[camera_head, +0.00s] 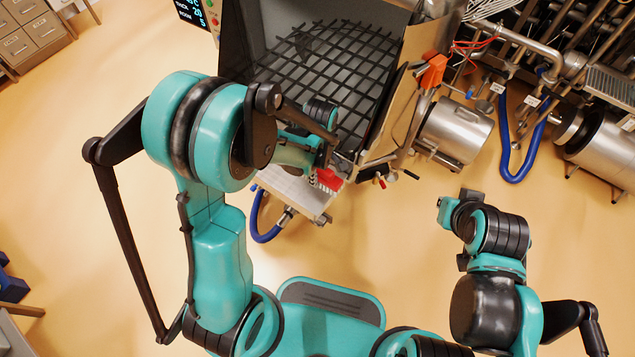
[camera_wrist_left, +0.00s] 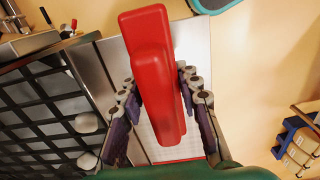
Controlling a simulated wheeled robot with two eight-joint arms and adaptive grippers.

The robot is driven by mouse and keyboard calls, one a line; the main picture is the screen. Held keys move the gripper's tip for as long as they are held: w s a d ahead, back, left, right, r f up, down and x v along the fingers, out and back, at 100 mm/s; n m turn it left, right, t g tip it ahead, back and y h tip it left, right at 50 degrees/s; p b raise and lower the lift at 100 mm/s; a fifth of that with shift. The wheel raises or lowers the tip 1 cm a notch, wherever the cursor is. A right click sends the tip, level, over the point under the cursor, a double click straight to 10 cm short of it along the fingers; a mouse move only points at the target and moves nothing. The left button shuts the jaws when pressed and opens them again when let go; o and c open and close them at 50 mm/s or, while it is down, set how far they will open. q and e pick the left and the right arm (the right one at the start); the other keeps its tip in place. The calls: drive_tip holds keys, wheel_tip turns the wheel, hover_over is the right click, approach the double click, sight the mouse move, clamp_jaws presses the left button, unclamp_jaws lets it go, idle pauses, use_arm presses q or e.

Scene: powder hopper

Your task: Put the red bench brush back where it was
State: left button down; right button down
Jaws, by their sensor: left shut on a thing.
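The red bench brush (camera_wrist_left: 155,70) fills the middle of the left wrist view, its long red body between the two fingers of my left gripper (camera_wrist_left: 160,108). The gripper is shut on it. In the head view only a small red part of the brush (camera_head: 329,179) shows, with pale bristles beside it; my left arm hides the rest. It is over or close to the metal shelf (camera_head: 290,192) at the hopper's front; I cannot tell whether it touches. My right gripper (camera_head: 448,208) is small and turned away, so its jaws are unclear.
The hopper's dark grid (camera_head: 325,60) lies just beyond the shelf; pale lumps (camera_wrist_left: 86,122) show on it in the wrist view. A steel cylinder (camera_head: 455,132) and a blue hose (camera_head: 511,160) stand to the right. The floor (camera_head: 400,250) between my arms is clear.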

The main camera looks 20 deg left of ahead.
use_arm(q)
drive_tip(key=shift+a+f, duration=0.2)
drive_tip(key=shift+a, duration=0.05)
drive_tip(key=shift+f+b, duration=1)
drive_tip(key=shift+f, duration=0.9)
drive_tip(key=shift+f, duration=0.2)
drive_tip(key=c, duration=1.1)
unclamp_jaws()
drive_tip(key=shift+o, duration=0.2)
drive_tip(key=shift+r, duration=0.1)
